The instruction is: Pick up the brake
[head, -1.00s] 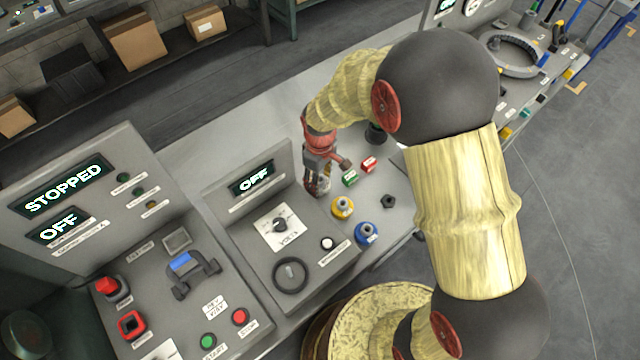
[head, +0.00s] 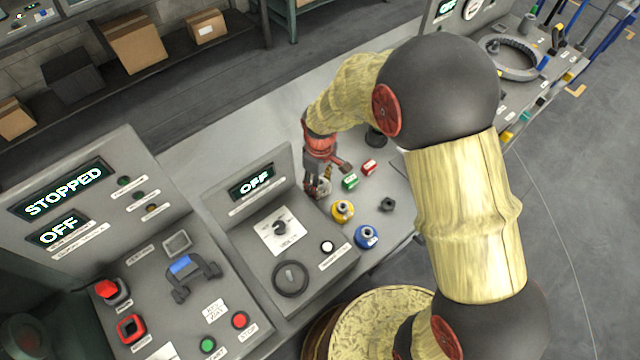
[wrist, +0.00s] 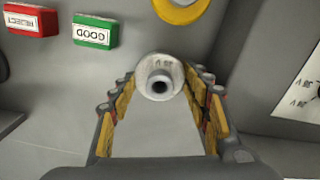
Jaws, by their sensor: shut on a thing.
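The brake, a pale grey round part (wrist: 160,76) with a hollow stub and a small voltage-like marking, sits between my finger pads in the wrist view. My gripper (wrist: 162,85) is shut on it, with a yellow pad on either side. In the head view my gripper (head: 319,188) points down at the bench just right of the OFF panel, and the part is mostly hidden by the fingers. I cannot tell whether the part is clear of the bench.
A yellow round part (head: 342,211) and a blue one (head: 367,236) stand close by. A green GOOD block (head: 350,181) and a red REJECT block (head: 369,167) lie behind them. The OFF panel (head: 262,185) is immediately left. A dark nut-like part (head: 387,204) lies at right.

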